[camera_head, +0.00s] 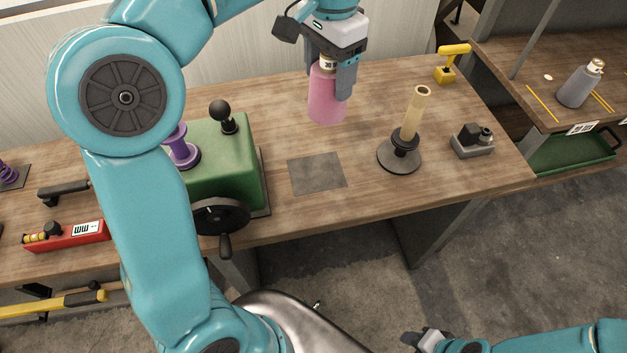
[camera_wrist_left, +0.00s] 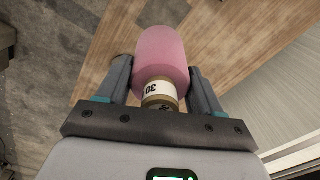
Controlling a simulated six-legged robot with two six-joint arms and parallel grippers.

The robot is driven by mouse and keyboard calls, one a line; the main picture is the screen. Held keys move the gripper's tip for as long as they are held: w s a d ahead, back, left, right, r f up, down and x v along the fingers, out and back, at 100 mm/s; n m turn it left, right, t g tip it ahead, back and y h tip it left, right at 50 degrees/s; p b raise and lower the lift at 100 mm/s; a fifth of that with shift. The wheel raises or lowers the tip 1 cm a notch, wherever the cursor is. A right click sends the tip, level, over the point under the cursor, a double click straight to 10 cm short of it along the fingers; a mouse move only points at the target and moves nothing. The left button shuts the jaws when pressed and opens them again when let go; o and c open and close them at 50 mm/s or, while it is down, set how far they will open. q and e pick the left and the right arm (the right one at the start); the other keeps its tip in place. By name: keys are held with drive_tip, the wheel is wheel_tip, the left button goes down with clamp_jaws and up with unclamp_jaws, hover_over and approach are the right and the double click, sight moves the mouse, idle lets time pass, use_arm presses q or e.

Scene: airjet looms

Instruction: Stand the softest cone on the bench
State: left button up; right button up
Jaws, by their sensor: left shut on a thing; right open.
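A pink cone (camera_head: 325,97) is in my left gripper (camera_head: 335,75) at the back middle of the wooden bench (camera_head: 290,215). The gripper is shut on the neck end of the cone, which points up, with the pink body below. In the left wrist view the pink cone (camera_wrist_left: 163,55) sits between the two fingers (camera_wrist_left: 157,90), and its label reads 30. Whether the base touches the bench cannot be told. My right gripper (camera_head: 425,340) is at the bottom edge, away from the bench, and is open and empty.
A dark square patch (camera_head: 317,173) lies bare on the bench. A green machine (camera_head: 222,160) with a handwheel stands left of it, and a stand with a cream tube (camera_head: 410,125) right. A yellow tool (camera_head: 450,65) stands at the back.

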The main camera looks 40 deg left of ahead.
use_arm(q)
drive_tip(key=shift+s+a+r+m+b, duration=0.2)
drive_tip(key=shift+s+a+m+b, duration=0.1)
drive_tip(key=shift+s+a+b, duration=0.35)
wheel_tip(320, 180, down, 18)
drive_tip(key=b, duration=0.3)
drive_tip(key=shift+d+f+b, duration=0.1)
drive_tip(key=shift+f+b, duration=0.15)
drive_tip(key=shift+b, duration=0.1)
drive_tip(key=shift+r, duration=0.1)
use_arm(e)
wheel_tip(320, 180, down, 6)
drive_tip(key=shift+a, duration=0.15)
drive_tip(key=shift+s, duration=0.1)
use_arm(q)
drive_tip(key=o, duration=0.8)
drive_tip(key=shift+f, duration=0.2)
drive_tip(key=o, duration=0.4)
drive_tip(key=shift+o, duration=0.2)
use_arm(e)
drive_tip(key=shift+f, duration=0.1)
